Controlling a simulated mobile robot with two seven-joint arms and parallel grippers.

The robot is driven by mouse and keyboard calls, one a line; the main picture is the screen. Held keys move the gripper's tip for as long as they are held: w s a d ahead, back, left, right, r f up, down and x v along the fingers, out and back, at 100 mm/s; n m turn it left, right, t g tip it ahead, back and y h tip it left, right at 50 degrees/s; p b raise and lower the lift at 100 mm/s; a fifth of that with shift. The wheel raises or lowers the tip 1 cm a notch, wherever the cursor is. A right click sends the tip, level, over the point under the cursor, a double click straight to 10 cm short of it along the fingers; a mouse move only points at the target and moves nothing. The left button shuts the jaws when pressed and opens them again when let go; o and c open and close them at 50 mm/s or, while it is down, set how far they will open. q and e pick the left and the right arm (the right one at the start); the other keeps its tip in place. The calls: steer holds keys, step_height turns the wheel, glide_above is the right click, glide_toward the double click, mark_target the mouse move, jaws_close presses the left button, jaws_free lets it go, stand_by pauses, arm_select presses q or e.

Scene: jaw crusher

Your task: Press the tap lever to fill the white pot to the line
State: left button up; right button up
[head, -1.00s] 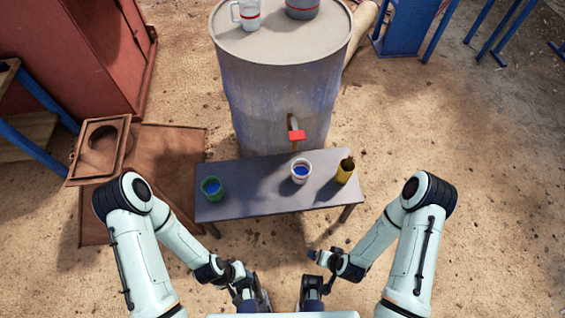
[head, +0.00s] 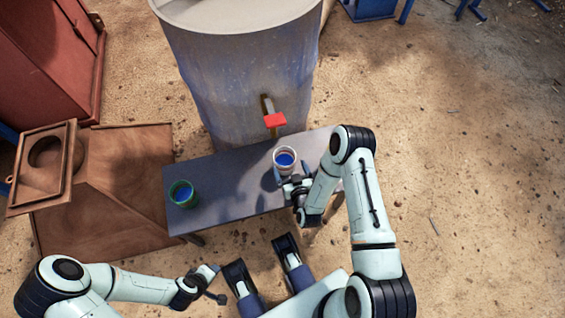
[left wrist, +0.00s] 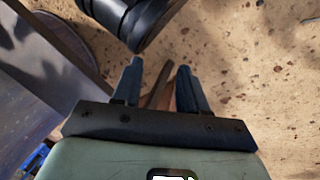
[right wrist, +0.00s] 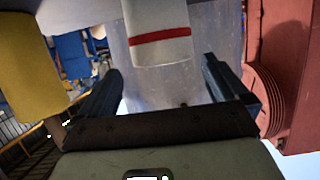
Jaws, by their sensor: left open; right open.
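The white pot (head: 284,153) stands on the bench below the tap, with blue liquid inside. In the right wrist view the pot (right wrist: 157,32) shows a red band around its outside. The red tap lever (head: 275,120) is on the barrel's tap, just behind the pot. My right gripper (head: 290,174) is open at the pot's near side, its fingers spread toward either side. In the right wrist view the pot is between and beyond the fingers; contact cannot be told. My left gripper (head: 216,284) is open and empty in front of the bench.
The grey barrel (head: 235,70) stands behind the bench (head: 225,170). A green cup (head: 181,194) with blue liquid stands at the bench's left. A yellow container (right wrist: 22,70) is close to the right gripper. Brown equipment (head: 110,190) is left of the bench.

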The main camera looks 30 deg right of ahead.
mark_target(282, 150)
steer(key=b+x, duration=0.2)
steer(key=x, duration=0.5)
steer(key=shift+w+a+f, duration=0.1)
steer(key=shift+w+a, duration=0.05)
steer(key=shift+w, duration=0.05)
steer(key=c, duration=1.1)
arm_select(q)
steer(key=shift+t+y, duration=0.3)
steer(key=shift+t, duration=0.3)
steer(key=w, duration=0.1)
steer(key=w+a+f, duration=0.2)
steer(key=shift+w+f, duration=0.2)
steer(key=shift+w, duration=0.15)
arm_select(e)
steer(key=shift+o, duration=0.2)
arm_select(q)
steer(key=shift+d, duration=0.1)
